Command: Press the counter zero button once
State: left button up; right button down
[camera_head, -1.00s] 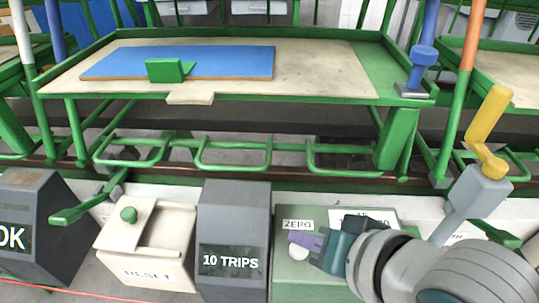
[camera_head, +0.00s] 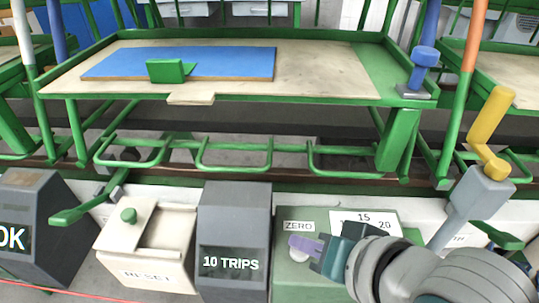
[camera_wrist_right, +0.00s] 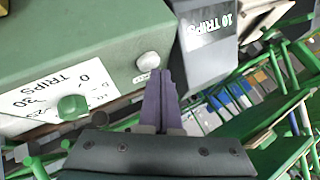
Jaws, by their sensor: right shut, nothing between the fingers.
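The counter is a green box (camera_head: 285,280) at the lower right of the head view. It has a ZERO label (camera_head: 299,226) and a white round button (camera_head: 298,254) below it. My right gripper (camera_head: 293,243) is shut and empty, its purple fingers reaching in from the right just above the button in the picture. In the right wrist view the white button (camera_wrist_right: 148,61) sits just beyond the shut fingertips (camera_wrist_right: 160,73). I cannot tell whether they touch it. My left gripper is not in view.
A grey 10 TRIPS display (camera_head: 234,225) stands left of the counter, then a cream RESET box (camera_head: 165,270) with a green knob. A green-framed table (camera_head: 320,70) with a blue sheet stands behind. A yellow-handled crank (camera_head: 490,115) is at the right.

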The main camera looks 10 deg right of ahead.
aim_at(304, 259)
jog(key=shift+f, duration=0.45)
dwell(0.5)
jog(key=shift+r, duration=0.15)
jog(key=shift+r+p, duration=0.75)
jog(key=shift+p, duration=0.15)
jog(key=shift+r, duration=0.1)
notch_tip(304, 259, up, 5)
jog(key=p, duration=0.5)
jog(key=shift+p, duration=0.4)
